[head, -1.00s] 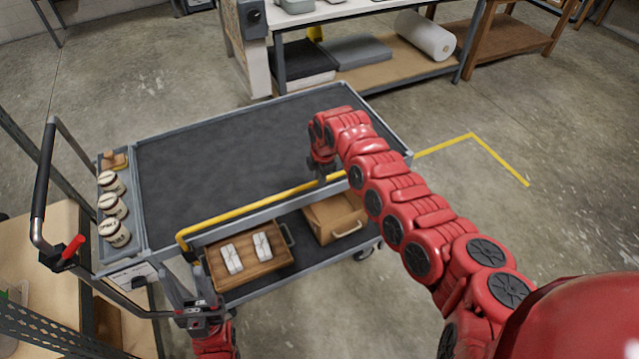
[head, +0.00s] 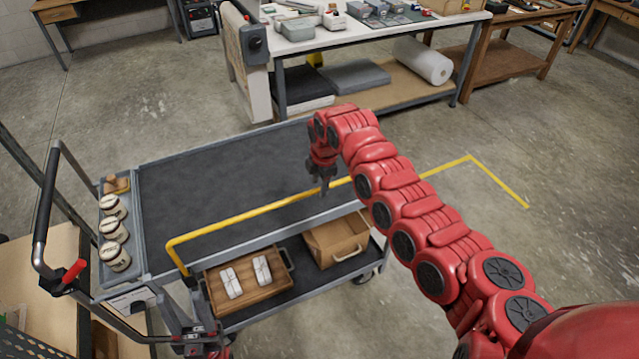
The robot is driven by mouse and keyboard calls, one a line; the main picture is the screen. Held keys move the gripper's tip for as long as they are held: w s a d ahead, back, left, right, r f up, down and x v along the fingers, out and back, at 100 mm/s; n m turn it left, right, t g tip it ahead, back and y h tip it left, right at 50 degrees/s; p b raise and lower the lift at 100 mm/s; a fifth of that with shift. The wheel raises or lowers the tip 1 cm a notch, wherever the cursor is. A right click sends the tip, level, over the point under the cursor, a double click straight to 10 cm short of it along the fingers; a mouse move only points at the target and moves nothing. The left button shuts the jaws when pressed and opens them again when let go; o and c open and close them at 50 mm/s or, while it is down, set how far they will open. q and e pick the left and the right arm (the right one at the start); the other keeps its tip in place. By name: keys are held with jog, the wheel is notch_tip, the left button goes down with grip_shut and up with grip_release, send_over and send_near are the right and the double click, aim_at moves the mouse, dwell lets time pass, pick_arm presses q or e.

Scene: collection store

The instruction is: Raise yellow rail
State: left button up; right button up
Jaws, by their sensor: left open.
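The yellow rail (head: 250,211) runs along the near long side of the cart's dark top deck (head: 215,185). It stands above the near edge, and its left end bends down to the cart frame. My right gripper (head: 323,188) points down at the right part of the rail; its fingertips overlap the bar, and I cannot tell whether they are closed on it. My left gripper (head: 194,330) is open and low by the cart's near left corner, below the rail's left end and apart from the bar. Its arm is mostly cut off by the picture's lower edge.
Several lidded jars (head: 114,228) stand in the tray at the cart's left end, beside a push handle (head: 45,210). A workbench (head: 350,35) stands behind. Floor at right is clear.

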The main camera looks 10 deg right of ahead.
jog(key=shift+f, duration=0.1)
jog(key=shift+r, duration=0.2)
jog(key=a+b+v, duration=0.1)
jog(key=b+v, duration=0.3)
jog(key=v, duration=1.3)
jog(key=shift+d, duration=0.5)
jog(key=shift+w, duration=0.1)
